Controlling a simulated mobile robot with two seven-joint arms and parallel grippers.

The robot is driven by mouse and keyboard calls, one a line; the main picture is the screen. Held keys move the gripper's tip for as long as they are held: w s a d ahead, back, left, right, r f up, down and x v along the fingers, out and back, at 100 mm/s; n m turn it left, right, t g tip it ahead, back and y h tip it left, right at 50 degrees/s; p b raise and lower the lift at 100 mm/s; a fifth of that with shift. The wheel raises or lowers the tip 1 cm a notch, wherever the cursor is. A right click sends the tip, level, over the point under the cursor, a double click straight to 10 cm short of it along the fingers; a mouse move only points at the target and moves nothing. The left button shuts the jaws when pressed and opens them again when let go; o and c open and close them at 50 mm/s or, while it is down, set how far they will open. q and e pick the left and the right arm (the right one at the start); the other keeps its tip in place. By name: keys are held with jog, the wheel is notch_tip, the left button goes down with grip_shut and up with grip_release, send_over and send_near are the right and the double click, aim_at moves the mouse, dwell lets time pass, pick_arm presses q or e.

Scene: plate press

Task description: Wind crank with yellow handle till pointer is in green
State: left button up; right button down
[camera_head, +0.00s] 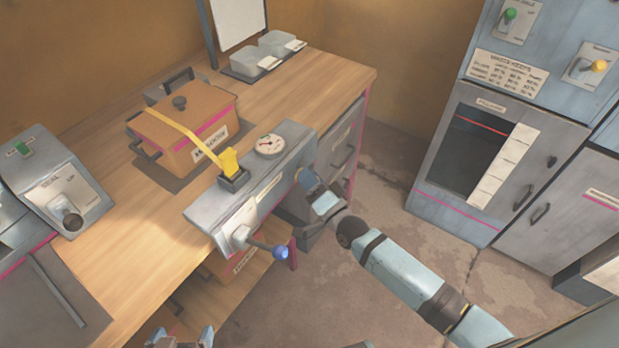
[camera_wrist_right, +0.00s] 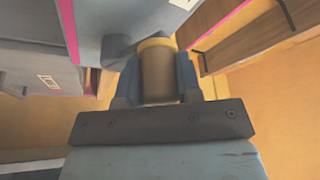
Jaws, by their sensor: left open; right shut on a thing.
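The grey press unit (camera_head: 209,207) stands at the table's front edge. Its round white gauge (camera_head: 269,145) is on top; its pointer and coloured zones are too small to read surely. My right gripper (camera_head: 307,181) is at the unit's right end, mostly hiding the crank there. In the right wrist view, it is shut around a brownish cylindrical handle (camera_wrist_right: 158,78) with a yellow band at its top. My left gripper (camera_head: 184,338) is open and empty at the bottom edge, only its tips showing.
A second crank with a blue knob (camera_head: 281,252) sticks out of the unit's front. A yellow lever (camera_head: 229,161) stands on top. A brown box (camera_head: 182,137) sits behind on the wooden table (camera_head: 148,228). Grey cabinets (camera_head: 463,150) stand right, with clear floor between.

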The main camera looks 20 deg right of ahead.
jog(key=c, duration=0.8)
grip_release()
jog(key=shift+s, duration=0.1)
jog(key=v, duration=1.3)
jog(key=shift+s+d+f, duration=0.1)
jog(key=shift+s+d, duration=0.05)
jog(key=shift+s, duration=0.2)
